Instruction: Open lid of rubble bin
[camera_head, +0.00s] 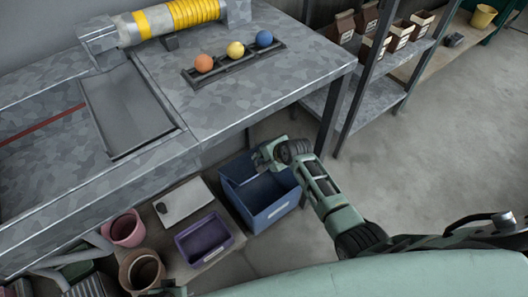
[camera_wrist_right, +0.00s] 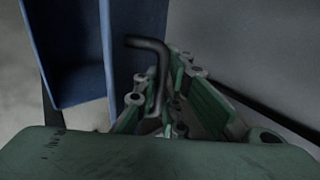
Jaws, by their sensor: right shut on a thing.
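The blue bin (camera_head: 271,209) stands on the floor under the front of the metal bench, and I look partly into it from above. Its blue panels also show in the right wrist view (camera_wrist_right: 75,60). My right gripper (camera_head: 264,155) is at the bin's upper back edge. In the right wrist view its fingers (camera_wrist_right: 165,105) are shut on a bent black handle (camera_wrist_right: 150,46) beside a blue panel. I cannot clearly tell the lid from the bin's walls. A small green part at the bottom edge of the head view may be my left gripper (camera_head: 172,290); its fingers are not clear.
Beside the bin are a purple crate (camera_head: 204,238), a pale board (camera_head: 183,203) with a dark knob, and pink (camera_head: 124,230) and brown (camera_head: 141,270) pots. The floor at the right is clear.

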